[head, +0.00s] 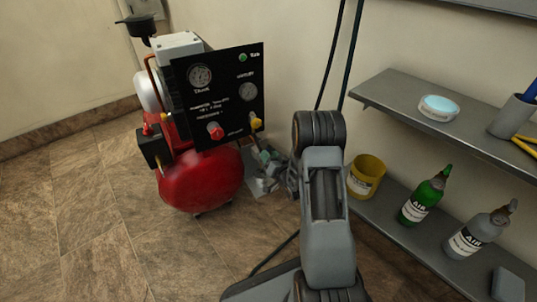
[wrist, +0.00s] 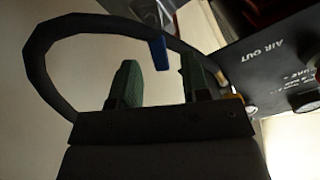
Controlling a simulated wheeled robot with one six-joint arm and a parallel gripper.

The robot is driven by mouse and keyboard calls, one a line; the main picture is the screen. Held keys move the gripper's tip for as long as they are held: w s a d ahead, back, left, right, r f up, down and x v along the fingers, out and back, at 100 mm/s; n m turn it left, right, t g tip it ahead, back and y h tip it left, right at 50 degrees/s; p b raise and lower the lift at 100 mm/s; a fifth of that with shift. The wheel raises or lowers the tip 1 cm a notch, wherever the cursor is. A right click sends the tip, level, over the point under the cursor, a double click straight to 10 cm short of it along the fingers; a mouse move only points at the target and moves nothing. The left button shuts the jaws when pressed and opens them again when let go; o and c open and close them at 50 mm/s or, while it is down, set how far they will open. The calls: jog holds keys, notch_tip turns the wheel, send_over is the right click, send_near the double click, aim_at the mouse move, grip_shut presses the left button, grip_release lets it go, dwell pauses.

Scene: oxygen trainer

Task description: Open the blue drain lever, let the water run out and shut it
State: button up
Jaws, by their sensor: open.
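The blue drain lever (wrist: 158,52) shows in the wrist view, pointing down toward the gap between my two green fingers. My gripper (wrist: 160,76) is open, with one finger on each side of the lever's line; I cannot tell whether either touches it. In the head view my gripper (head: 266,157) is low beside the right side of the red compressor tank (head: 200,182), below the black panel (head: 222,125). The lever is not visible in the head view. No running water shows in either view.
A black hose (wrist: 40,60) curves around the gripper in the wrist view, near the panel (wrist: 285,65). A yellow bucket (head: 366,178) and grey shelves (head: 400,100) with a green bottle (head: 424,198) and a grey bottle (head: 478,236) stand right. The tiled floor (head: 80,220) is clear at left.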

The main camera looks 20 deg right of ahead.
jog(key=s+d+p, duration=0.1)
jog(key=s+p, duration=0.2)
jog(key=s, duration=0.9)
jog(key=shift+s+d, duration=0.2)
jog(key=shift+s, duration=0.05)
jog(key=shift+r, duration=0.1)
notch_tip(320, 180, up, 34)
jog(key=w+a+n+g+h+p, duration=0.3)
jog(key=g+p, duration=0.5)
jog(key=p, duration=1.5)
jog(key=s+a+r+g+p, duration=0.3)
jog(key=s+r+p, duration=0.4)
jog(key=r, duration=0.5)
jog(key=s+a+r+n+g+y+p, duration=0.1)
jog(key=s+a+r+g+p, duration=0.2)
jog(key=s+a+r+p, duration=0.3)
jog(key=s+r+p, duration=0.2)
jog(key=s+r, duration=0.2)
jog(key=r, duration=0.2)
jog(key=shift+s+p, duration=0.3)
jog(key=shift+s, duration=0.05)
jog(key=shift+a, duration=0.1)
